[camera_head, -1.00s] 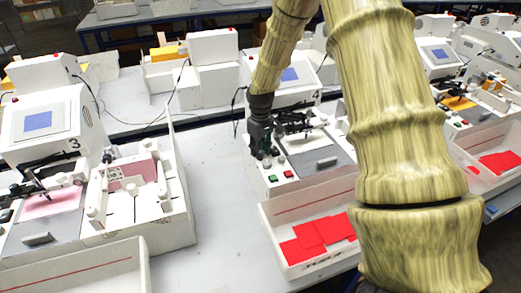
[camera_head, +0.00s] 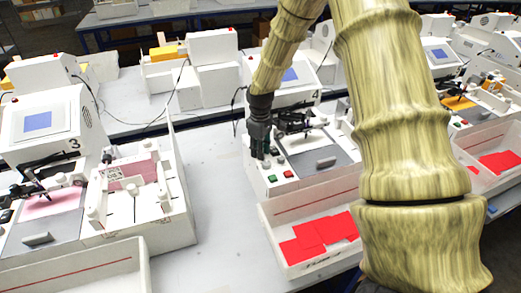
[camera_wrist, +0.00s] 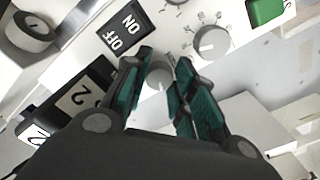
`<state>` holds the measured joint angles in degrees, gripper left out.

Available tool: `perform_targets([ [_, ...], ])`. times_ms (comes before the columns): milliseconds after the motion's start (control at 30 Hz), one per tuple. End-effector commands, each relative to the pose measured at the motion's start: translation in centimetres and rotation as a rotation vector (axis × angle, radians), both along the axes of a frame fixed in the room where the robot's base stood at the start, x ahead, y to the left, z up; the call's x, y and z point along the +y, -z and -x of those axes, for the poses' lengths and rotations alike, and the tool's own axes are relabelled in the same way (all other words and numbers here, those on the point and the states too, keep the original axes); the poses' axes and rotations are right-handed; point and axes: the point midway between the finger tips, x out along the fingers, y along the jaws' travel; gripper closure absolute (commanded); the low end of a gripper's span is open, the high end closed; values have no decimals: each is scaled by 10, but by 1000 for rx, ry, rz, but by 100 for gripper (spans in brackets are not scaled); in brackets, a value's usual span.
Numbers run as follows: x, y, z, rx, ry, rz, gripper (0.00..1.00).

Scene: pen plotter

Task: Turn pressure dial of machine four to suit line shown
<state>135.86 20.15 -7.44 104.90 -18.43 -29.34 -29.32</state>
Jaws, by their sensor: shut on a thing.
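Machine four (camera_head: 295,95), white with a blue screen and the number 4, stands in the middle of the head view. My gripper (camera_head: 262,152) points down at the left of its control panel. In the wrist view my gripper (camera_wrist: 162,88) has its teal-padded fingers on either side of a round grey dial (camera_wrist: 159,74), shut on it. A second grey dial (camera_wrist: 211,42) with printed marks around it sits to the right, apart from the fingers. The held dial's marks and pointer are largely hidden, and I cannot read any label naming the pressure dial.
A black ON/OFF switch (camera_wrist: 122,33) lies left of the held dial, a green button (camera_wrist: 266,11) at upper right. A white tray with red sheets (camera_head: 318,232) stands in front of machine four. Machine three (camera_head: 45,125) is at left, with clear table between.

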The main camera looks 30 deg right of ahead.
Motion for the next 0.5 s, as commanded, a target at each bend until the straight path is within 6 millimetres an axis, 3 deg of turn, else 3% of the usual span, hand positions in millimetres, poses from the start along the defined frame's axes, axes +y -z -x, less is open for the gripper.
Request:
perform_targets([
  [67,1,2,1,3,-1,-1,65],
  [500,0,-7,0,-1,0,0,65],
])
